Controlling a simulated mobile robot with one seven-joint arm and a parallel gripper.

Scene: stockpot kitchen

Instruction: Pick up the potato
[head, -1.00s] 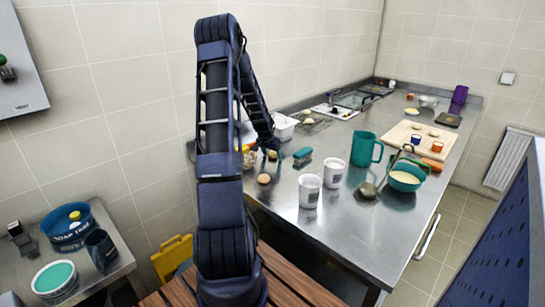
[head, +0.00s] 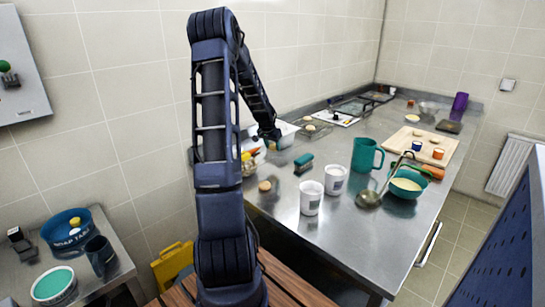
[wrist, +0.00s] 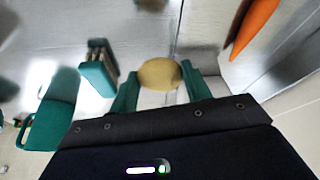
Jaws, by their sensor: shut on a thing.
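My gripper (wrist: 160,80) has its two teal fingers shut on a yellowish-brown potato (wrist: 158,72) in the wrist view. The potato sits between the fingertips. In the head view my gripper (head: 268,137) is above the left edge of the steel counter, near a white container. The held potato cannot be made out there. Another round brownish item (head: 264,185) lies on the counter below and in front of my gripper, apart from it.
The steel counter (head: 330,240) holds a teal brush (head: 303,163), two white mugs (head: 311,198), a teal jug (head: 367,155), a ladle (head: 368,199) and a teal bowl (head: 405,184). A white container (head: 287,131) and a bowl of vegetables (head: 250,160) are near my gripper.

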